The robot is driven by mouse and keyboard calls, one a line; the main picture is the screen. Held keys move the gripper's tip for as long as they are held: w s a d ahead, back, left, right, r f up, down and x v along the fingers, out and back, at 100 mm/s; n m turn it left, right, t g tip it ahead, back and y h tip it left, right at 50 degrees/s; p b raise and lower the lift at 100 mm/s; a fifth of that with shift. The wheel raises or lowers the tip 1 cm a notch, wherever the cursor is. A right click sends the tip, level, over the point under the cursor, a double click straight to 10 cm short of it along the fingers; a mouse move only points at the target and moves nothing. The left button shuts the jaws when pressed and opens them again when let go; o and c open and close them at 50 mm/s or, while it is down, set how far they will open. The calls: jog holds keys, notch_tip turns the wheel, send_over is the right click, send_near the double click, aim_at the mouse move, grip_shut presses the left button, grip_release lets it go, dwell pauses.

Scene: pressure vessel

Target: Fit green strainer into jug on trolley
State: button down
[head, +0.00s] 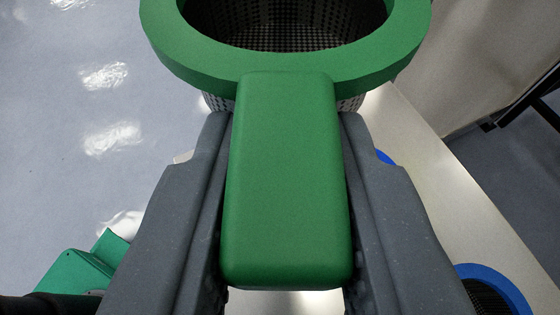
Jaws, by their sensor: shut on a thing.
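The green strainer (385,50) has a thick green ring rim and a perforated metal basket; its far part is cut off by the top edge of the head view. Its green handle (285,180) points back toward me. My gripper (283,130) is shut on this handle, with one grey finger along each side. The strainer is held in the air. I cannot make out the jug or a trolley for certain; the strainer and fingers hide much of what lies below.
A pale, light-coloured surface (455,195) runs below on the right. A blue-rimmed mesh basket (497,285) is at the lower right, and a bit of blue (385,157) shows beside the right finger. A green object (80,275) is at the lower left. Shiny grey floor (60,150) lies left.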

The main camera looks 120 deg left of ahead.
notch_tip(320, 180, down, 9)
jog(key=b, duration=0.4)
dwell(1.1)
jog(key=c, duration=1.2)
grip_release()
jog(key=shift+o, duration=0.2)
